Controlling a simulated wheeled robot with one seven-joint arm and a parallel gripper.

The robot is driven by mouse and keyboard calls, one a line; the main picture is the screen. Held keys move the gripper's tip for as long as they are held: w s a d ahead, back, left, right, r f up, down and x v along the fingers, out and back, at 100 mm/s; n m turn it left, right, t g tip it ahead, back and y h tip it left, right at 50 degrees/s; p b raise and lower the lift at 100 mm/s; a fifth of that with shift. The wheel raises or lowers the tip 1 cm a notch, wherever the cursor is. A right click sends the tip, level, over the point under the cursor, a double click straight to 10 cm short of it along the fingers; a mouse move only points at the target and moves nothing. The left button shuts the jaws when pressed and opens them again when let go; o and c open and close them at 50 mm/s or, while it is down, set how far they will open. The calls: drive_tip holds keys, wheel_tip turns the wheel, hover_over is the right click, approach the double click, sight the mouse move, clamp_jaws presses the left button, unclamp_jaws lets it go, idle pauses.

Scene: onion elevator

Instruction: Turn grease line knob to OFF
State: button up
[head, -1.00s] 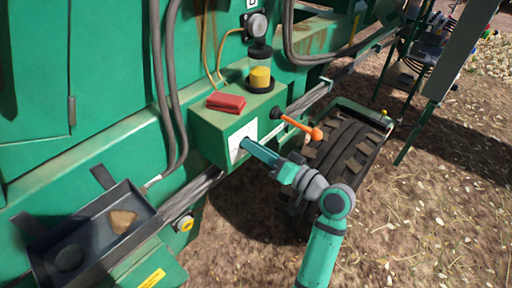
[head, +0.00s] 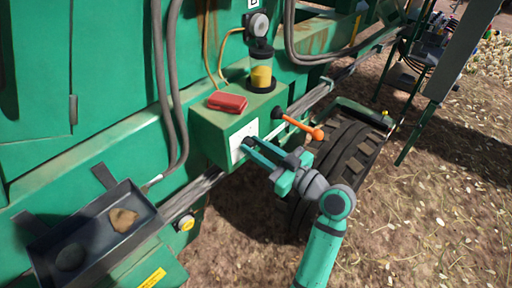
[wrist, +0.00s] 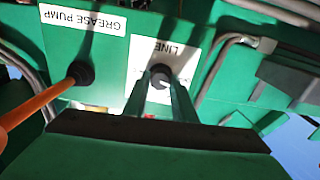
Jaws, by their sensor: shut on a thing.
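The grease line knob is a small dark round knob (wrist: 160,74) on a white plate marked LINE, upside down in the wrist view. In the head view the white plate (head: 241,143) is on the front of a green box (head: 211,139). My gripper (head: 249,144) reaches this plate with its green fingers. In the wrist view my gripper (wrist: 161,84) has one finger on each side of the knob and is shut on it. The fingers and the plate's upside-down print leave the knob's pointer and the OFF mark unreadable.
An orange lever (head: 301,126) sticks out of the box just right of my gripper, near a GREASE PUMP label (wrist: 85,20). A red block (head: 227,102) and a yellow grease jar (head: 261,75) sit on top. A tyre (head: 345,150) is behind my arm; a tray (head: 97,226) hangs lower left.

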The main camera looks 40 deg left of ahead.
drive_tip(key=shift+n, duration=1.2)
drive_tip(key=o, duration=1)
drive_tip(key=shift+o, duration=0.2)
drive_tip(key=shift+d, duration=0.1)
drive_tip(key=d, duration=1)
drive_tip(key=shift+s+d, duration=0.25)
drive_tip(key=shift+s, duration=0.1)
drive_tip(key=shift+d, duration=0.2)
